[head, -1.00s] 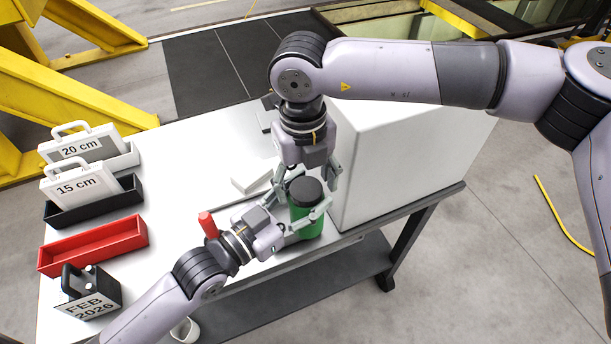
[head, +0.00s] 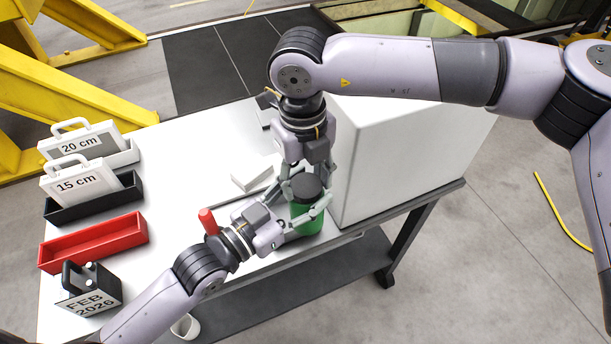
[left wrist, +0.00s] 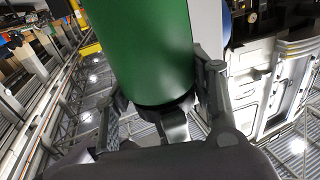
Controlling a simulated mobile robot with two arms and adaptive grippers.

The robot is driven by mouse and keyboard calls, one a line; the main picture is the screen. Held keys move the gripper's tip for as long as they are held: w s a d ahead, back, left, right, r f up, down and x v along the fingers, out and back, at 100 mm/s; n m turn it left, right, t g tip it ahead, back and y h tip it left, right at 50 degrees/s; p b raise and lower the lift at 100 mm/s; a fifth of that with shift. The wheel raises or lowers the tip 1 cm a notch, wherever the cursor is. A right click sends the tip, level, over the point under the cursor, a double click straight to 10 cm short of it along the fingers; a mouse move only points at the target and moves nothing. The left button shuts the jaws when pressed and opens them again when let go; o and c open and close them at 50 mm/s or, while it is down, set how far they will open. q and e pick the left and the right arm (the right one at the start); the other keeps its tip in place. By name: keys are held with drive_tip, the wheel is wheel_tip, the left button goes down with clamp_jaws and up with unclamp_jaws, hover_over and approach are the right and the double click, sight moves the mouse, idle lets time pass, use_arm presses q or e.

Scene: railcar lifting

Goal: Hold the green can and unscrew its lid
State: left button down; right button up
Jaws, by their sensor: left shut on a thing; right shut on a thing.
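The green can (head: 307,222) stands upright near the front edge of the white table, with a dark lid (head: 306,185) on top. My left gripper (head: 309,213) comes in from the left and is shut around the upper body of the can. My right gripper (head: 305,183) reaches down from above and is shut on the lid, one finger on either side. In the left wrist view the green can (left wrist: 148,45) fills the upper middle, with a dark band at its lower end and the left gripper's fingers beside it.
A large white box (head: 400,150) stands close to the right of the can. A red-handled tool (head: 208,222) and a small white block (head: 252,172) lie to the left. Black and red trays (head: 93,246) line the table's left side.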

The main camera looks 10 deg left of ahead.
drive_tip(key=shift+n, duration=1)
drive_tip(key=o, duration=1.3)
drive_tip(key=shift+c, duration=0.2)
drive_tip(key=shift+r, duration=2.25)
